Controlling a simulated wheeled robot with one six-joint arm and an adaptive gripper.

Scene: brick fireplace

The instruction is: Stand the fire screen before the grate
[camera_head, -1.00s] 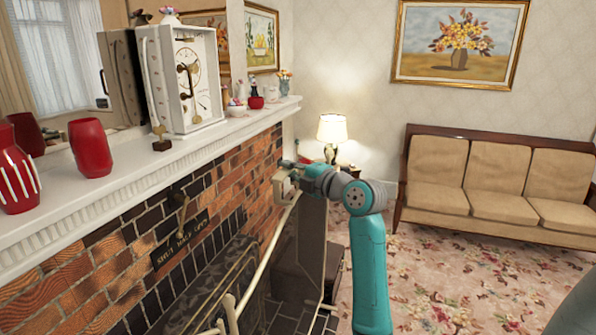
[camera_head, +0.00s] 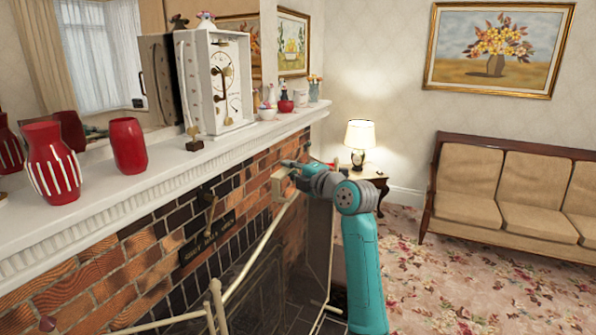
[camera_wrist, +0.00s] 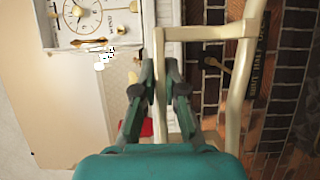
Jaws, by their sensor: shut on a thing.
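The fire screen has a cream metal frame (camera_head: 265,238) and dark see-through panels; one panel (camera_head: 319,245) stands below my gripper at an angle to the rest. My gripper (camera_head: 283,172) is shut on the frame's top, close to the brick face and below the mantel's height. In the wrist view, my gripper's fingers (camera_wrist: 165,72) close around a thin cream bar, with the squared top rail (camera_wrist: 205,32) ahead. The screen's lower part is cut off by the picture edge. The grate cannot be told apart behind the dark panels.
The white mantel shelf (camera_head: 150,185) overhangs the brick wall (camera_head: 75,285) at left, bearing red vases (camera_head: 52,165) and a white clock (camera_head: 215,80). A lamp table (camera_head: 372,182) stands beyond my arm. A sofa (camera_head: 510,195) is at right; carpet between is clear.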

